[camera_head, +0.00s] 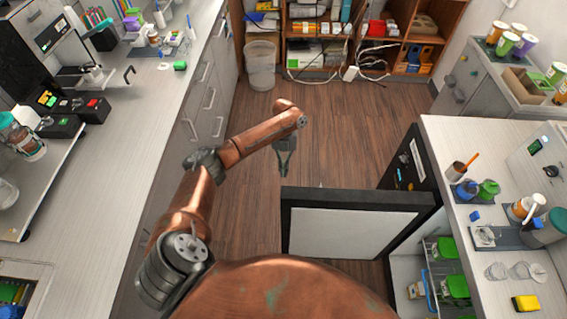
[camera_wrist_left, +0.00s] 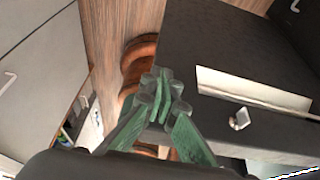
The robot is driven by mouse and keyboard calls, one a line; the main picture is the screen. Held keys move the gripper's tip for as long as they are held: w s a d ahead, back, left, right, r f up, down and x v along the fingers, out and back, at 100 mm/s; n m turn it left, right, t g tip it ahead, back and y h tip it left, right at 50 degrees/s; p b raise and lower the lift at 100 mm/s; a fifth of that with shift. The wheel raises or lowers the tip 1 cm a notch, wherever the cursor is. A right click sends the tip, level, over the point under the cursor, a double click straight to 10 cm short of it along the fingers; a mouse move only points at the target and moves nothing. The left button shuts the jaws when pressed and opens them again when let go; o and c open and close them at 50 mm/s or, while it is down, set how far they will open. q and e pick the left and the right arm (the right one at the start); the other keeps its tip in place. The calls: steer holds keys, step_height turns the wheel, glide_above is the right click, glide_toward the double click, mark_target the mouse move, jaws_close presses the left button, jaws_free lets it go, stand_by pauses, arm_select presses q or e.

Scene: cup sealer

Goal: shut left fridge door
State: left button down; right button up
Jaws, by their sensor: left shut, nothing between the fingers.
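The fridge door (camera_head: 357,195) stands open in the head view, with a dark frame and a white inner panel. It juts left from the fridge under the right-hand counter. My left gripper (camera_head: 285,158) is just beyond the door's free left end, over the floor, with a small gap to it in the picture. In the left wrist view the green fingers (camera_wrist_left: 163,92) are together and empty. A dark panel (camera_wrist_left: 235,45), which looks like the door, fills the right side there, close to the fingertips. I cannot tell whether they touch. My right gripper is not in view.
The open fridge holds green-lidded containers (camera_head: 447,248). A dark front with labels (camera_head: 407,165) stands beyond the door. The right counter (camera_head: 500,200) carries cups and a yellow block (camera_head: 526,303). Wooden floor (camera_head: 340,130) is clear beyond the door. Drawers (camera_head: 205,100) line the left counter.

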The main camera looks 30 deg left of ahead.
mark_target(283, 186)
arm_select(q)
steer(key=s+d+f, duration=0.1)
steer(key=s+f+p, duration=0.1)
steer(key=s, duration=0.1)
steer(key=s+d+f+p, duration=0.1)
steer(key=shift+s+d, duration=0.2)
steer(key=shift+d, duration=0.1)
